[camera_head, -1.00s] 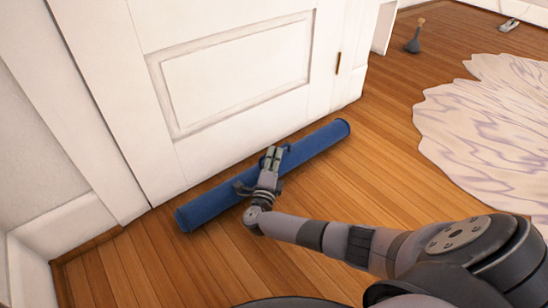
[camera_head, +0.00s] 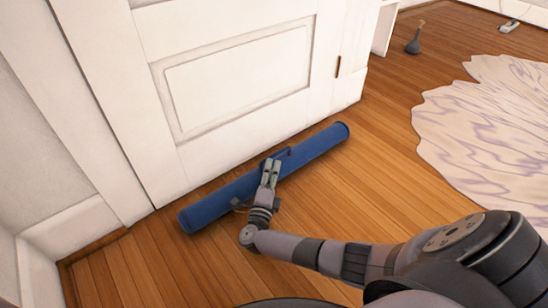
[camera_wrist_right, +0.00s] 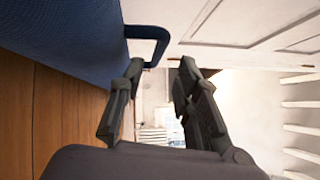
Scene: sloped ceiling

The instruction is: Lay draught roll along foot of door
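The draught roll is a long blue cylinder (camera_head: 317,146) lying on the wooden floor, roughly parallel to the foot of the white door (camera_head: 240,80). A narrow strip of floor shows between them. A blue loop handle (camera_wrist_right: 160,35) stands out from the roll; it also shows in the head view (camera_head: 285,153). My right gripper (camera_head: 270,168) is over the middle of the roll, beside the handle. In the right wrist view its fingers (camera_wrist_right: 160,78) are apart with nothing clearly between them; the handle is just beyond the left fingertip. My left gripper is not in view.
A pale marbled rug (camera_head: 490,125) lies on the floor to the right. A dark plunger-like object (camera_head: 413,44) stands at the back. The white wall and skirting (camera_head: 70,225) close off the left. Bare floor lies in front of the roll.

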